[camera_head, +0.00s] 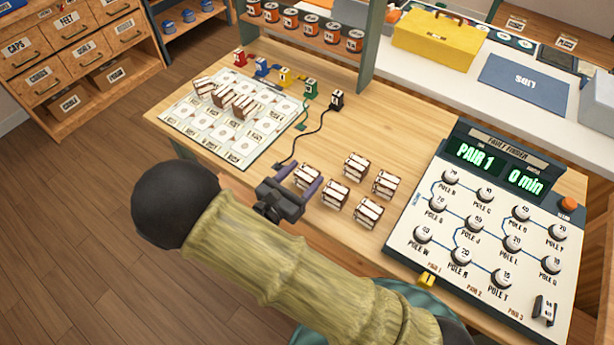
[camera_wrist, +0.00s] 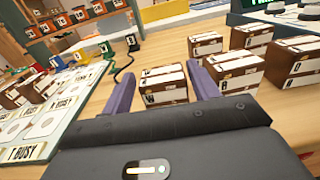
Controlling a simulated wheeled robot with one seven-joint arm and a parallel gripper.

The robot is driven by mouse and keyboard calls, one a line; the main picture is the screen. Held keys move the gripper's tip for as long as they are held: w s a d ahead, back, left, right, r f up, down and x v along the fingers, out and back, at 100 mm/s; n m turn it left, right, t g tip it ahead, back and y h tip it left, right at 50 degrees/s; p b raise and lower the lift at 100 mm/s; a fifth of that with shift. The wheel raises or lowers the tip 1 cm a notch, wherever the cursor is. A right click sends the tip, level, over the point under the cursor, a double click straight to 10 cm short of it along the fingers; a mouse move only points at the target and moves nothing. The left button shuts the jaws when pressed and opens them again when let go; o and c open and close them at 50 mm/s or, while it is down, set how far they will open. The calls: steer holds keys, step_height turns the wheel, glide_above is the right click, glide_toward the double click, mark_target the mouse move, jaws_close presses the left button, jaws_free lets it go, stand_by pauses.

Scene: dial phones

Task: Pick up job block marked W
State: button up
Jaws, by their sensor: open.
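The job block marked W (camera_wrist: 164,88) is a brown and white block standing on the wooden bench; its letter shows on the front in the wrist view. It also shows in the head view (camera_head: 307,176), partly behind my gripper. My gripper (camera_head: 299,180) is open, with its two purple fingers on either side of this block. In the wrist view the gripper (camera_wrist: 162,78) has the block between and slightly beyond its fingers. Whether the fingers touch it I cannot tell.
Several similar blocks (camera_head: 335,195) stand close to the right. A card sheet (camera_head: 240,150) with more blocks lies left. Coloured plugs (camera_head: 310,88) with cords stand behind. The fault finder panel (camera_head: 480,235) fills the bench's right end.

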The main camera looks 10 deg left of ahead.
mark_target(311, 168)
steer(key=x, duration=0.3)
steer(key=shift+w+d, duration=0.25)
steer(key=shift+w, duration=0.1)
steer(key=shift+r, duration=0.1)
steer(key=shift+c, duration=0.4)
steer(key=c, duration=0.7)
